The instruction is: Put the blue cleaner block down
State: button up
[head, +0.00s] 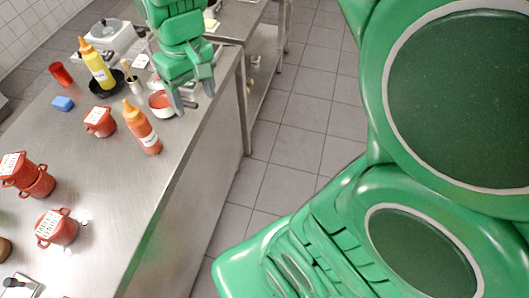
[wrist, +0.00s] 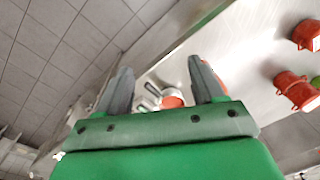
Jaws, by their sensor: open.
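The blue cleaner block (head: 63,103) rests on the steel counter (head: 100,195), toward its left side in the head view. It stands apart from my gripper (head: 194,103), which is over the counter's right edge beside a red bowl (head: 158,105). My gripper also shows in the wrist view (wrist: 160,66), with its two grey fingers spread wide and nothing between them held. The block cannot be made out in the wrist view.
A red can (head: 60,74) is behind the block. More red pots (head: 57,228) stand nearer. Bare counter surrounds the block's near side.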

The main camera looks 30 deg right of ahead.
jog(key=s+d+f+m, duration=0.1)
jog(key=s+d, duration=0.2)
jog(key=s, duration=0.6)
jog(key=s+d+f+m+g, duration=0.1)
jog(key=s+d+f+m, duration=0.1)
jog(key=s, duration=0.6)
jog(key=shift+s+d+g+h, duration=0.3)
jog(key=shift+s+d, duration=0.1)
jog(key=shift+d, duration=0.3)
